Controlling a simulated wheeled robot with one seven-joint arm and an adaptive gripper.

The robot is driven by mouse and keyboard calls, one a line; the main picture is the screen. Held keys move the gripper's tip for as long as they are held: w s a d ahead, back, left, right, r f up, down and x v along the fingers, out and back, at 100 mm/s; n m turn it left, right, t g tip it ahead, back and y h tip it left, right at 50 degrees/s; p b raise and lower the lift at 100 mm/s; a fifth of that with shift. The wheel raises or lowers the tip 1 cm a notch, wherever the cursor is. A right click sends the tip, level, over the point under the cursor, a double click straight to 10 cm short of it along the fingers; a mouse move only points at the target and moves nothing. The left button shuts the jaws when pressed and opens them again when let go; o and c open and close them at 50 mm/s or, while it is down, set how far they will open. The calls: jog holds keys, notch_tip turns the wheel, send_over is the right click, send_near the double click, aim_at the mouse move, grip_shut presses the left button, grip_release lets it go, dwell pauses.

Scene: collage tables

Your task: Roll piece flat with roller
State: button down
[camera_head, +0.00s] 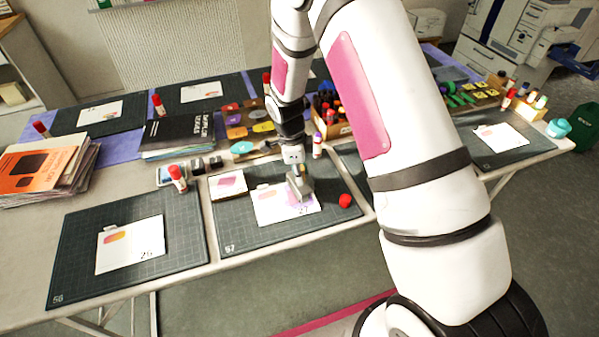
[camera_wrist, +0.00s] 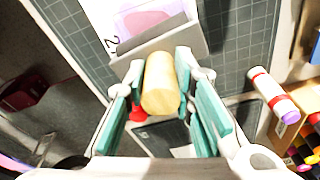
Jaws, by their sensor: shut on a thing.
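My gripper (camera_head: 293,158) is over the middle cutting mat (camera_head: 240,236). In the wrist view its teal-padded fingers (camera_wrist: 160,72) are shut on the pale wooden handle (camera_wrist: 160,86) of the roller. The roller's grey head (camera_head: 301,186) is down at the right part of a white card (camera_head: 268,212) marked 27, and seems to touch it. A pale purple piece (camera_wrist: 150,20) lies on the card beside the grey head (camera_wrist: 165,42) in the wrist view. The head hides part of the card and perhaps of the piece.
A red cap (camera_head: 345,200) lies on the mat right of the card. A small card with a pink shape (camera_head: 229,185) lies to the left. Another mat (camera_head: 75,262) with card 26 is at left.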

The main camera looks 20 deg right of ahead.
jog(key=shift+f, duration=0.45)
dwell(0.4)
